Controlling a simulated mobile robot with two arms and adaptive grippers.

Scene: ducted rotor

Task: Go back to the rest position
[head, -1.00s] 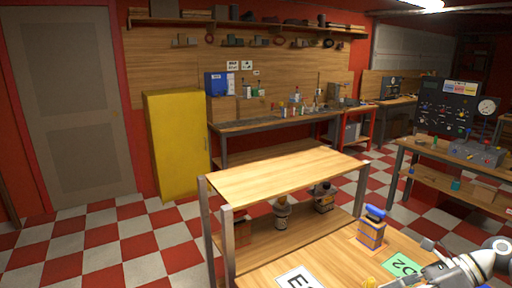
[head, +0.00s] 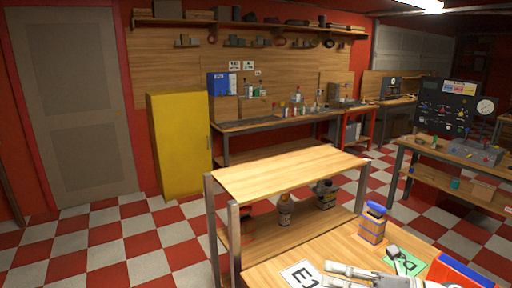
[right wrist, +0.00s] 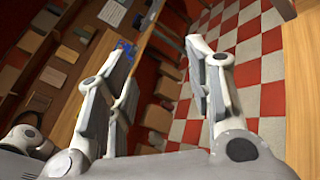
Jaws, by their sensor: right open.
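My right gripper (head: 361,259) is at the bottom right of the head view, over the near wooden table (head: 335,246). Its pale fingers are spread apart with nothing between them. The right wrist view shows the same gripper (right wrist: 160,62) open and empty, with the checkered floor and wooden furniture beyond it. A green card (head: 411,266) lies partly hidden behind one finger. A white card marked E1 (head: 300,274) lies left of the gripper. My left gripper is not in view.
A wooden block-like item with a blue top (head: 373,222) stands just beyond the gripper. A red and blue bin (head: 462,272) is at its right. A yellow cabinet (head: 180,145) is farther back.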

